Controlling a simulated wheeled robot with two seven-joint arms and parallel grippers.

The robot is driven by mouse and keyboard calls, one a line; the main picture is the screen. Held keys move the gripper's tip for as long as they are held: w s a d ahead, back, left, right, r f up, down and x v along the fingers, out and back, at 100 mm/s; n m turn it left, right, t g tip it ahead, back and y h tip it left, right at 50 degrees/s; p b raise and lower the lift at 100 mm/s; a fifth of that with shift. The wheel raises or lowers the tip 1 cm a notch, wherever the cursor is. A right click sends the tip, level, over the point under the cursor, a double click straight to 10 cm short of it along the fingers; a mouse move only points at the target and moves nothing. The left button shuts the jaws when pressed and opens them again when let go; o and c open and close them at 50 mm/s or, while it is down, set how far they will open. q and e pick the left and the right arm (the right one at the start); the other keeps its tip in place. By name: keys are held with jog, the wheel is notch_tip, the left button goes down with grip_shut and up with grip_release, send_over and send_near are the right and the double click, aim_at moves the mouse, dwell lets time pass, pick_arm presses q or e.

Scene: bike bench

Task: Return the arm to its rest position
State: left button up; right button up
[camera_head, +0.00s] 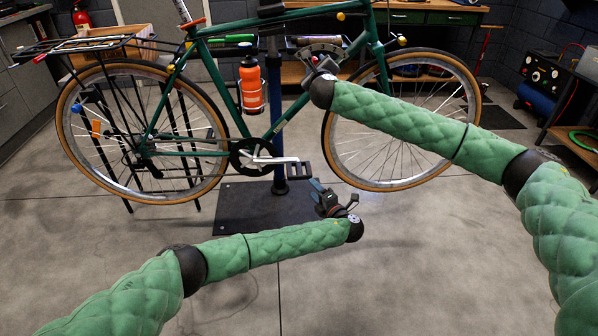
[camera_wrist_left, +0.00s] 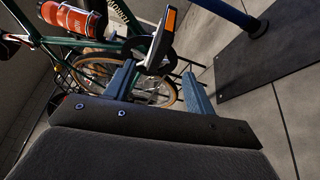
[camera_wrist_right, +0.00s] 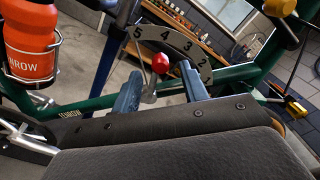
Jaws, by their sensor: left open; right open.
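My left gripper (camera_head: 322,192) is open beside the bike's pedal (camera_head: 299,170). In the left wrist view the pedal with its orange reflector (camera_wrist_left: 171,20) shows just beyond the open fingers (camera_wrist_left: 157,84); I cannot tell if they touch. My right gripper (camera_head: 314,62) is open in front of a curved, numbered dial plate (camera_head: 322,48). In the right wrist view a lever with a red knob (camera_wrist_right: 160,63) shows between the open fingers (camera_wrist_right: 160,84), in front of the plate. I cannot tell whether either finger touches the lever.
The green bike (camera_head: 205,75) hangs on a blue stand post (camera_head: 275,100) above a dark base plate (camera_head: 240,215). An orange bottle (camera_head: 251,84) sits in its cage. A workbench (camera_head: 440,18) stands behind, a compressor (camera_head: 538,95) at the right. The near floor is clear.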

aim_at(303, 178)
pick_arm(q)
jog(key=shift+m, duration=0.7)
jog(key=shift+x, duration=5.5)
